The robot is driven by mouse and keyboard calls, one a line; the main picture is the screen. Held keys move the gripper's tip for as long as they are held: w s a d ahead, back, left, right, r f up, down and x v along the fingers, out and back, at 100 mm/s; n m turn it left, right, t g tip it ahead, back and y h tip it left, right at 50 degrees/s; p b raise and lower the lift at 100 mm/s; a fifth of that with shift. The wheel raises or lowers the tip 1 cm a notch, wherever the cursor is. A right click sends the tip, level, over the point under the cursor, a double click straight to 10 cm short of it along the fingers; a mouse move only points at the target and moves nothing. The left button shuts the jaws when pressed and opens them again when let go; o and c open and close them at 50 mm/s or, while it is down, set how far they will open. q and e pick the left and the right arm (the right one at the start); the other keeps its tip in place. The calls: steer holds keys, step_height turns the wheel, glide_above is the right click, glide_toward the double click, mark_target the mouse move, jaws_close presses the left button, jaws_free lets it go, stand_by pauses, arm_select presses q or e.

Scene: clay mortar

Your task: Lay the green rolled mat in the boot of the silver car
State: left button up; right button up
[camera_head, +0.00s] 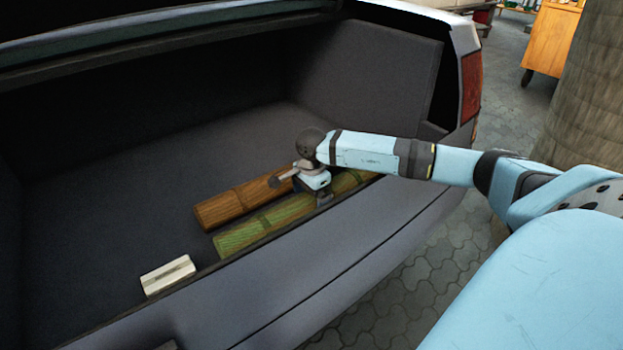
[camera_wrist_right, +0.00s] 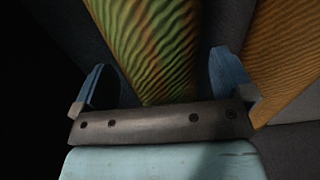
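The green rolled mat (camera_head: 265,228) lies in the boot (camera_head: 140,215) of the silver car, along the inside of the rear sill. My right gripper (camera_head: 300,190) is over the mat, toward its right half, and hides part of it. In the right wrist view the green mat (camera_wrist_right: 150,45) runs between the two fingers of my right gripper (camera_wrist_right: 160,70), which stand apart with gaps beside the mat. My left gripper is not in view.
A brown rolled mat (camera_head: 236,203) lies just behind the green one; it also shows in the right wrist view (camera_wrist_right: 285,50). A pale block (camera_head: 168,275) lies at the boot's front left. The sill (camera_head: 300,260) borders the boot. The boot floor's back left is clear.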

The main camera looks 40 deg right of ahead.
step_height(320, 180, up, 9)
steer(key=p, duration=0.3)
steer(key=shift+p, duration=0.35)
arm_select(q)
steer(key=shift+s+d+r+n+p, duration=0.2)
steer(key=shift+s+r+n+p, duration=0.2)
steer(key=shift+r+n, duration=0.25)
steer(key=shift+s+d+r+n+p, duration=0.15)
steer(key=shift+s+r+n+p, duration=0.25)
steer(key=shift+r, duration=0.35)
arm_select(e)
steer(key=shift+r, duration=2.4)
